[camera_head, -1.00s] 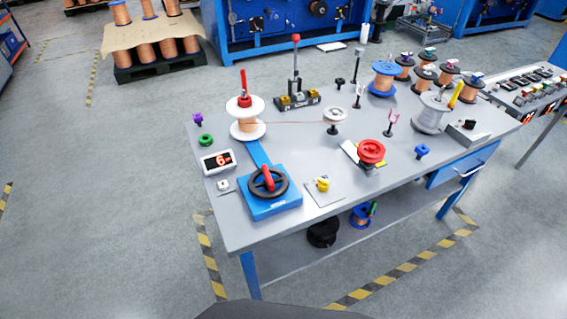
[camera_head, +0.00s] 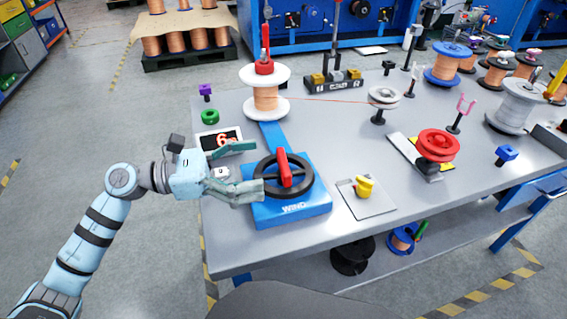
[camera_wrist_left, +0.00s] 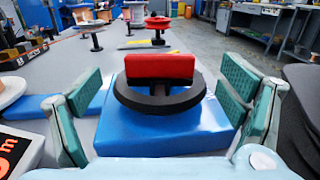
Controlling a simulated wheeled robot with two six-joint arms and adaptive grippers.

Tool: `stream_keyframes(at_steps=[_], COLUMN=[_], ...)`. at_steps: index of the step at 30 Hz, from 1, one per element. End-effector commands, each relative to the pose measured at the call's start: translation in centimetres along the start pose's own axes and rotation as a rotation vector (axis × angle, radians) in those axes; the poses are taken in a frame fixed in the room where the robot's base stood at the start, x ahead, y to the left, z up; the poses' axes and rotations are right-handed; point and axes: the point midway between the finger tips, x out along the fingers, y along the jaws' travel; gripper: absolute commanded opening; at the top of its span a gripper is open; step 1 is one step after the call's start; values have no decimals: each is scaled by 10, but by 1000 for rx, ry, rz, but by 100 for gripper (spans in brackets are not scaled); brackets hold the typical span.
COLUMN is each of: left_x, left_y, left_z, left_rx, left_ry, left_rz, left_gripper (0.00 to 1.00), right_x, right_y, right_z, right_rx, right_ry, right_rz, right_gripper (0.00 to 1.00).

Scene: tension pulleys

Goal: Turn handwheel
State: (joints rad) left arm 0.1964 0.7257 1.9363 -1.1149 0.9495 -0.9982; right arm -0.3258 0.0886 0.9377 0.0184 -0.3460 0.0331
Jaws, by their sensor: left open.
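The handwheel (camera_head: 268,180) is a black ring with a red bar handle (camera_head: 284,168) across it, on a blue base (camera_head: 300,214) marked "WIND" near the table's front. It also shows in the left wrist view (camera_wrist_left: 160,100), centred ahead, with the red handle (camera_wrist_left: 160,67) on top. My left gripper (camera_head: 258,168) is open at the left side of the handwheel, its fingers pointing right. In the left wrist view its green-padded fingers (camera_wrist_left: 163,90) stand wide apart on either side of the wheel. My right gripper is not in view.
A copper spool (camera_head: 266,94) with white flanges stands behind the base. A digital counter (camera_head: 220,138) sits left, partly behind my gripper. A yellow knob (camera_head: 364,187) on a plate and a red reel (camera_head: 438,146) stand to the right. Front table surface (camera_head: 290,250) is clear.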

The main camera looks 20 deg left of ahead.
Motion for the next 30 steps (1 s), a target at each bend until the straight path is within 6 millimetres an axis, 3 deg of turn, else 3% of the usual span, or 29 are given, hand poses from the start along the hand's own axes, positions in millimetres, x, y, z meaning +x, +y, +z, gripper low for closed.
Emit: stream_keyframes(at_steps=[3, 9, 20, 28, 30], left_x=[27, 53, 59, 59, 59], left_y=[0, 1, 2, 2, 2], left_z=[2, 0, -1, -1, -1], left_rx=[0, -1, -3, -2, -2], left_ry=[-6, 0, 4, 4, 4], left_rz=[1, 5, 7, 7, 7], left_gripper=[90, 90, 88, 45, 41], right_x=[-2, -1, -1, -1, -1], right_y=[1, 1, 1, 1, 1], right_z=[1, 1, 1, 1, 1], right_rx=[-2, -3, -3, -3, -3], right_ry=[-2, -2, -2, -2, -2], right_rz=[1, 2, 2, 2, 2], right_gripper=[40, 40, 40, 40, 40])
